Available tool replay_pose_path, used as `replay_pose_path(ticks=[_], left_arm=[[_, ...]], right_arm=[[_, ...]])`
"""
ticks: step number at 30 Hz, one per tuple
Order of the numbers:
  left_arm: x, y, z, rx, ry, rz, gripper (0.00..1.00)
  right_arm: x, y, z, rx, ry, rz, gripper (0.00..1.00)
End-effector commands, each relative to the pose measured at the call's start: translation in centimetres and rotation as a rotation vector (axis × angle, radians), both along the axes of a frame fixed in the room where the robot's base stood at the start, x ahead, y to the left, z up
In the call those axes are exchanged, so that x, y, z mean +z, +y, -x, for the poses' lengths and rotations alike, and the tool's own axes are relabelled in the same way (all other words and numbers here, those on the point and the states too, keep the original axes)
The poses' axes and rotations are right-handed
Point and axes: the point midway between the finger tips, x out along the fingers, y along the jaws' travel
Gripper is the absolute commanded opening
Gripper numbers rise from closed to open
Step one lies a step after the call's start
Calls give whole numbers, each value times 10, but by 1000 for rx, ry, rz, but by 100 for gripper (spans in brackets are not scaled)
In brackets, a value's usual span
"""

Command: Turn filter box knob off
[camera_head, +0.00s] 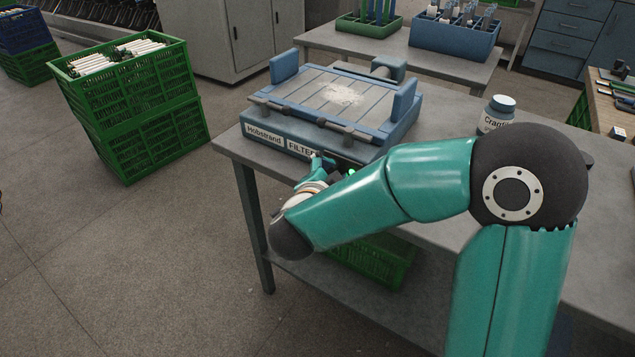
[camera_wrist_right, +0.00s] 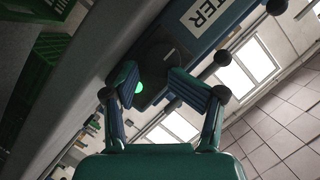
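The filter box (camera_head: 335,105) is a blue box with a slatted top and labels on its front, standing on the grey table. In the right wrist view its dark round knob (camera_wrist_right: 163,58) carries a short white mark, and a lit green lamp (camera_wrist_right: 138,88) sits beside it. My right gripper (camera_wrist_right: 152,82) is open, its fingertips apart on either side of the knob's lower part. I cannot tell whether they touch it. In the head view my right gripper (camera_head: 320,168) is at the box's front, and the arm hides the knob. My left gripper is not in view.
Stacked green crates (camera_head: 135,95) stand on the floor at left. Another green crate (camera_head: 375,262) is under the table. The floor in front of the table is clear.

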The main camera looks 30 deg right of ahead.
Motion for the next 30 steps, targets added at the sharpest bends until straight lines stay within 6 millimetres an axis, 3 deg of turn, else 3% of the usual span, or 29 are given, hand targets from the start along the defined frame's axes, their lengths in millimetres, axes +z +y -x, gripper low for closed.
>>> replay_pose_path(ticks=[9,30], left_arm=[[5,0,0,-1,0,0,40],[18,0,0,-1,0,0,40]], right_arm=[[3,26,10,5,5,-2,45],[17,64,39,7,5,-2,45]])
